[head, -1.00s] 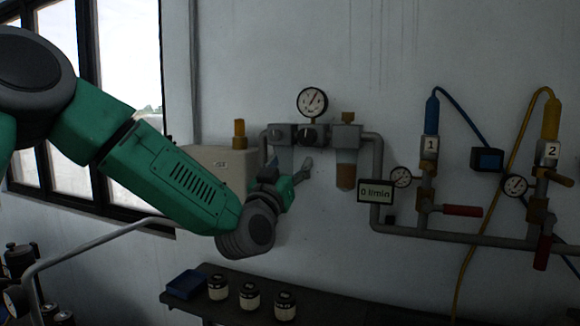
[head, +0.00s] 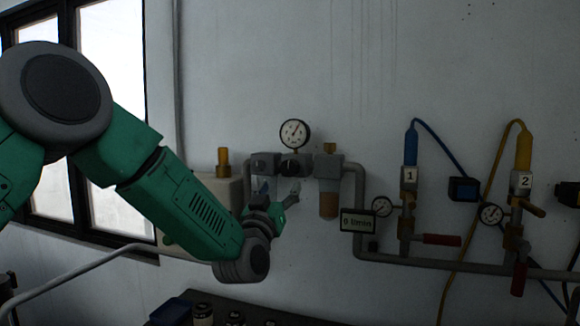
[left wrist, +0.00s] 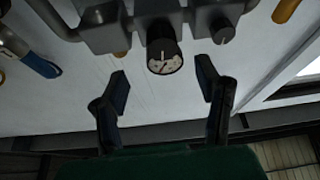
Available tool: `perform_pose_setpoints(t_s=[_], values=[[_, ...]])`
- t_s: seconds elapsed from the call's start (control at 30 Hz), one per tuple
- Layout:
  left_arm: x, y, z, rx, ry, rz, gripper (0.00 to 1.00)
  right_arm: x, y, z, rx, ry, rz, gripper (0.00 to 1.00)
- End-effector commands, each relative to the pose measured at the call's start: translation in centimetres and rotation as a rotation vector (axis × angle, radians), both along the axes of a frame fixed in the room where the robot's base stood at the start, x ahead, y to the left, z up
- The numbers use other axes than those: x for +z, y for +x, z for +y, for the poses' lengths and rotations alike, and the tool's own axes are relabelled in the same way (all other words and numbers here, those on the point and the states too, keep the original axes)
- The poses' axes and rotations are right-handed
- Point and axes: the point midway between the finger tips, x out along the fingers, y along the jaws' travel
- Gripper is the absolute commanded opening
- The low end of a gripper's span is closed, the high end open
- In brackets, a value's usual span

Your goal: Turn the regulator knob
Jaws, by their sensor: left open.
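The regulator knob (head: 291,168) is a small black knob on the front of the grey regulator block, just below a round white gauge (head: 294,133). My left gripper (head: 280,191) is open and empty, a little below the knob in the head view. In the left wrist view, which is upside down, the two fingers of my left gripper (left wrist: 166,92) stand wide apart. The knob (left wrist: 160,32) and the gauge face (left wrist: 164,62) show between and beyond them. The fingers look apart from the knob. My right gripper is not in view.
A filter with a brown bowl (head: 328,204) hangs right of the knob. A flow display (head: 358,222) and a grey pipe (head: 420,262) are further right, with red-handled valves. A beige box (head: 222,192) with a yellow fitting is behind my left arm. A dark shelf is below.

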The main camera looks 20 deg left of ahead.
Motion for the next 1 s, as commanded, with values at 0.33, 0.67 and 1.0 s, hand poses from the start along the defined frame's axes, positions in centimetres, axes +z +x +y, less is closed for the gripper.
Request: perform_pose_setpoints(t_s=[0.33,0.67,1.0], values=[[2.9,6.2,0.0,0.001,0.001,-0.002,0.58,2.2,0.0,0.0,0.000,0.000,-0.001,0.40],[3.5,8.0,-0.1,-0.001,0.000,-0.001,0.58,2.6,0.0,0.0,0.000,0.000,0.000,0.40],[3.4,8.0,-0.1,-0.001,0.000,-0.001,0.12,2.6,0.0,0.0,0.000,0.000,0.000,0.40]])
